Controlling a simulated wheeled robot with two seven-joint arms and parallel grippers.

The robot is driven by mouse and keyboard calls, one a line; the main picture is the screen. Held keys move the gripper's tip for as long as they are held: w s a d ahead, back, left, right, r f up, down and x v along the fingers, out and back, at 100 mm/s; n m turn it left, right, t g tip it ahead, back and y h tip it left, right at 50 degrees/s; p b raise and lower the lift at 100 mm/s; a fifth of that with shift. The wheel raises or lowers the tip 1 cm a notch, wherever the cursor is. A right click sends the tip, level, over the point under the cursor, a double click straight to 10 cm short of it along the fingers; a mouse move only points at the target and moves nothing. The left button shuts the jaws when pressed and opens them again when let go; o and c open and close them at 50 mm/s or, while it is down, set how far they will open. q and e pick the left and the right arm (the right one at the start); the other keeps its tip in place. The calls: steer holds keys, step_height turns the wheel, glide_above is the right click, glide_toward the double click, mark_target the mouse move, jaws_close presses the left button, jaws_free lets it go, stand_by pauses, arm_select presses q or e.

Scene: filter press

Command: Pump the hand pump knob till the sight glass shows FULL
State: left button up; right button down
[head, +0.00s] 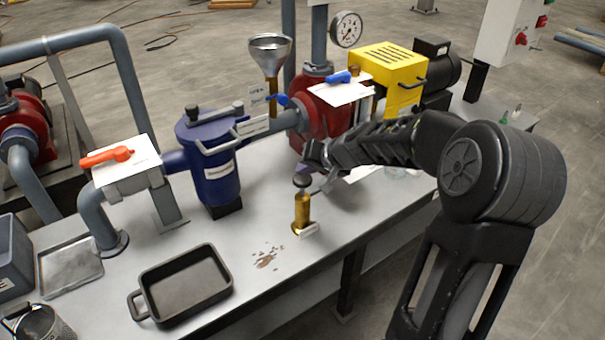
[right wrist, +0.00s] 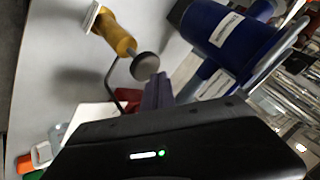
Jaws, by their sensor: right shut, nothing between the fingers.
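The hand pump is a small brass cylinder (head: 302,212) standing upright on the bench, with a dark round knob (head: 302,180) on a thin rod at its top. In the right wrist view the knob (right wrist: 145,66) and brass body (right wrist: 113,34) show clearly. My right gripper (head: 314,154) is shut and empty, just above and beyond the knob. In the right wrist view its fingertips (right wrist: 158,78) are close beside the knob; I cannot tell whether they touch. I cannot make out the sight glass or its level. My left gripper is not in view.
A blue filter pot (head: 218,168) stands left of the pump, with a red pump housing (head: 325,110) behind. A black tray (head: 185,283) and brown crumbs (head: 266,258) lie in front. An orange-handled valve (head: 108,158) is at left. The bench around the pump's base is mostly clear.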

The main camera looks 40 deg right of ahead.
mark_target(305, 180)
steer(key=shift+r, duration=0.35)
step_height(305, 180, up, 5)
steer(key=p, duration=0.4)
steer(key=shift+f, duration=0.1)
steer(key=shift+f, duration=0.1)
stand_by(1.0)
